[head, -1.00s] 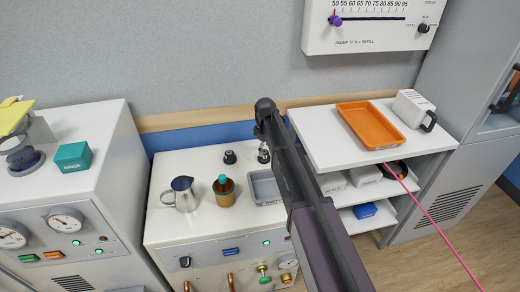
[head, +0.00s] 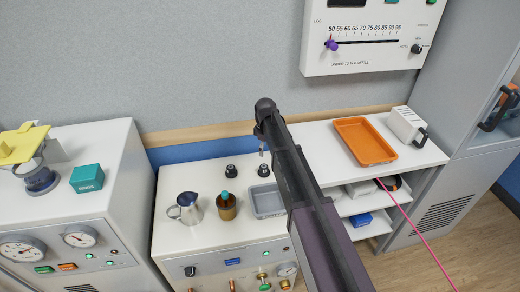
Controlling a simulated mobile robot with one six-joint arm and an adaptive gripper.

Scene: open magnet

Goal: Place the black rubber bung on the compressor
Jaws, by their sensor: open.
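My arm reaches up the middle of the head view, and my gripper (head: 261,140) hangs small and partly hidden behind its far end, above the back of the middle white cabinet (head: 180,238). It is open, and I see nothing held in it. Two small black pieces stand on that cabinet's top, the left one (head: 231,171) and the right one (head: 263,170). I cannot tell whether either is the black rubber bung. Nothing is plainly marked as the compressor. The middle cabinet has a gauge and copper pipes, and the left white cabinet (head: 115,215) has two gauges.
A metal jug (head: 187,208), a brown bottle (head: 226,208) and a grey tray (head: 267,200) stand on the middle cabinet. A teal box (head: 87,178) sits on the left cabinet. An orange tray (head: 364,141) lies on the right shelf unit. A wall panel (head: 375,35) hangs above.

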